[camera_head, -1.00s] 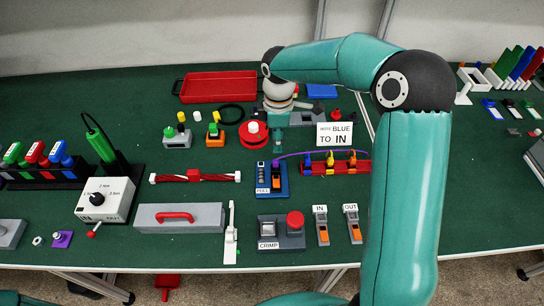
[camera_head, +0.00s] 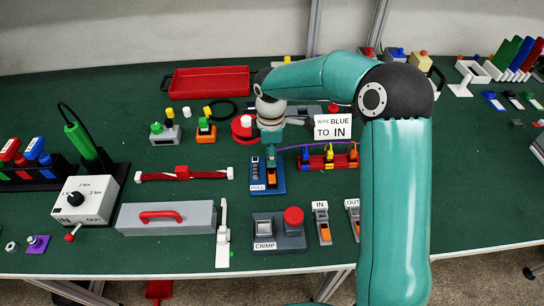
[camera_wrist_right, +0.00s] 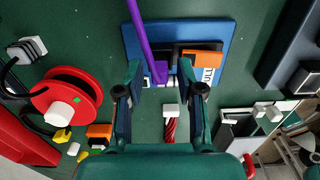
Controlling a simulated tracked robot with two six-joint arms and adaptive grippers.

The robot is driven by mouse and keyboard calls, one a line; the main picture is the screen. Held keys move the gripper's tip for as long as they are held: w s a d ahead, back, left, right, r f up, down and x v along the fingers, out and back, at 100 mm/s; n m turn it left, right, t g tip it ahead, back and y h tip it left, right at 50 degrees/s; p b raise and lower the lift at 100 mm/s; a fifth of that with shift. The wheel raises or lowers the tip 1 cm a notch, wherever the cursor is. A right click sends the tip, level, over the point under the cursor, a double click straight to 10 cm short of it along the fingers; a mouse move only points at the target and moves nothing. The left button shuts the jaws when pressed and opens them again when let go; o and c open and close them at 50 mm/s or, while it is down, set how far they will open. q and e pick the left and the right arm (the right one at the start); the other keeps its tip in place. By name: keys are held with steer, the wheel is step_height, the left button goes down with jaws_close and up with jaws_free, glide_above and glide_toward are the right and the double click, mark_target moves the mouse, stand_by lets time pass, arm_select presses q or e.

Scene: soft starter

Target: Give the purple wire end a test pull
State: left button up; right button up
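The purple wire (camera_head: 318,145) runs from the red rack (camera_head: 325,161) of coloured plugs to the blue PULL board (camera_head: 266,187). In the right wrist view the purple wire (camera_wrist_right: 142,35) comes down to its end on the blue board (camera_wrist_right: 190,30), beside an orange lever (camera_wrist_right: 203,60). My right gripper (camera_head: 271,155) is over the far end of the board. In the wrist view my right gripper (camera_wrist_right: 160,75) is open, its fingers on either side of the wire end with gaps. Contact with the wire cannot be made out. My left gripper is not in view.
A red reel (camera_head: 242,128) stands left of my right gripper, and a sign (camera_head: 333,127) stands to its right. The CRIMP block (camera_head: 278,233) is nearer the front edge. A grey box with a red handle (camera_head: 166,218) lies front left.

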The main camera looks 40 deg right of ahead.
steer(key=shift+c, duration=0.2)
jaws_close()
steer(key=shift+r+p, duration=0.3)
steer(key=shift+p, duration=0.15)
stand_by(5.3)
steer(key=shift+f, duration=0.3)
stand_by(0.6)
steer(key=shift+o, duration=0.9)
jaws_free()
